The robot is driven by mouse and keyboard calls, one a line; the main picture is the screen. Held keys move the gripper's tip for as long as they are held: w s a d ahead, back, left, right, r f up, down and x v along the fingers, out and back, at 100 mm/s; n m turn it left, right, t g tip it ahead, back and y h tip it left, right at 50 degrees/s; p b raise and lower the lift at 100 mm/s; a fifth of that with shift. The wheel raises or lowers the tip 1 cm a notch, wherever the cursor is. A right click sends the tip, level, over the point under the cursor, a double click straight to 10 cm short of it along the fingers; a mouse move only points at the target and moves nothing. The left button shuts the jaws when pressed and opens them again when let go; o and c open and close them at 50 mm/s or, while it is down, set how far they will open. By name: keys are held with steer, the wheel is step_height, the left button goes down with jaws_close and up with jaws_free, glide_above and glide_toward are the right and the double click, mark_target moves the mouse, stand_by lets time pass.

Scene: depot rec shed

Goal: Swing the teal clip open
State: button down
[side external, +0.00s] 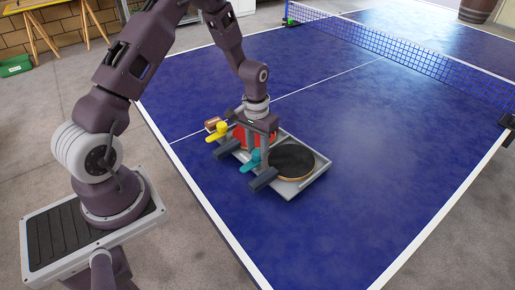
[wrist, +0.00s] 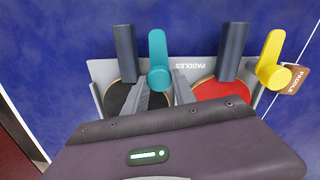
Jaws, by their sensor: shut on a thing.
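The teal clip (wrist: 158,50) is a lever with a rounded end, on a grey paddle tray (wrist: 100,66) lettered PADDLES. In the wrist view it lies beside the dark handle (wrist: 126,52) of the black paddle (side external: 291,161), roughly parallel to it. It also shows in the side view (side external: 250,161). My gripper (wrist: 163,95) is down over the tray, its fingers shut on the clip near the rounded end; the exact contact is partly hidden. In the side view my gripper (side external: 264,150) stands between the black and red paddles.
A red paddle (wrist: 215,90) lies in the tray, with a yellow clip (wrist: 270,62) beside its handle. A small brown block (wrist: 296,79) is next to the yellow clip. The tray sits on a blue table (side external: 360,130) with a net (side external: 410,58); open surface lies right of it.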

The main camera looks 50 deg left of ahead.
mark_target(257, 151)
steer(key=shift+m, duration=0.3)
stand_by(0.4)
steer(key=c, duration=1)
jaws_free()
step_height(257, 151, up, 7)
steer(key=shift+a+r, duration=0.1)
